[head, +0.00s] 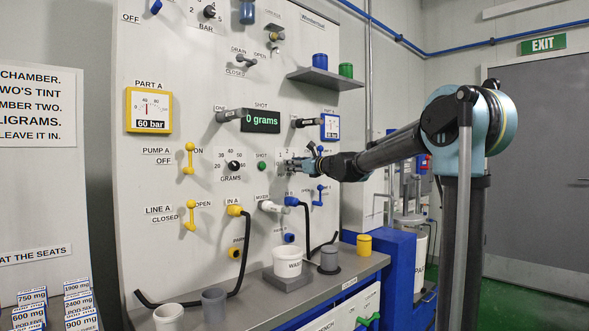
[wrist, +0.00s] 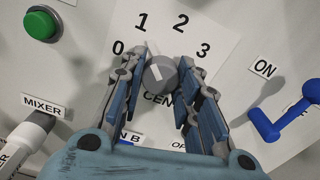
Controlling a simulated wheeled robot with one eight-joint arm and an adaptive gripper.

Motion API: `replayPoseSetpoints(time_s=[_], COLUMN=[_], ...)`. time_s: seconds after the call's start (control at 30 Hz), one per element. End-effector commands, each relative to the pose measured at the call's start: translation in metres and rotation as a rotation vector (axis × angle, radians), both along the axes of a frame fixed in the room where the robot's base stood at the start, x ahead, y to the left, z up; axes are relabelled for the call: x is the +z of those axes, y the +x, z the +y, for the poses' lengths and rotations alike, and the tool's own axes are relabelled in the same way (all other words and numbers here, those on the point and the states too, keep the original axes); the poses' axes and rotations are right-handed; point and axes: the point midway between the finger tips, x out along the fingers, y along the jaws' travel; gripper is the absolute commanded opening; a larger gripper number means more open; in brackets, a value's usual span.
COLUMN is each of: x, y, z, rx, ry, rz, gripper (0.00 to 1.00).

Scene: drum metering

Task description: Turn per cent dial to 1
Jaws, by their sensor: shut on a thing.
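The per cent dial (wrist: 161,74) is a grey round knob with a white pointer line, on a white plate marked 0, 1, 2 and 3. Its pointer leans up and slightly left, towards the 1. My gripper (wrist: 160,78) is shut on the knob, with one blue-grey finger on each side. The fingers and palm cover part of the label below the dial. In the head view my gripper (head: 288,166) reaches the panel from the right and mostly hides the dial.
A green button (wrist: 41,24) is at the upper left of the wrist view. A blue lever (wrist: 285,120) marked ON is close on the right, and a mixer handle (wrist: 32,133) is at the lower left. A grey ledge with cups (head: 288,260) stands below.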

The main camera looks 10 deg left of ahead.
Motion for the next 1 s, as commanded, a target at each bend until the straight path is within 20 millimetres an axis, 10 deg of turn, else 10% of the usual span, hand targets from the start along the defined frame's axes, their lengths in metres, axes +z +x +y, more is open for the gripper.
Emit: replayPoseSetpoints(time_s=[0.23, 0.27, 0.33, 1.0], x=[-0.001, -0.001, -0.001, -0.001], y=[0.001, 0.001, 0.001, -0.02], z=[-0.001, -0.001, -0.001, -0.027], rx=[-0.003, -0.003, -0.003, -0.003], ry=[-0.002, -0.002, -0.002, -0.002], rz=[-0.002, -0.002, -0.002, -0.001], gripper=[0.06, 0.37, 0.51, 0.51])
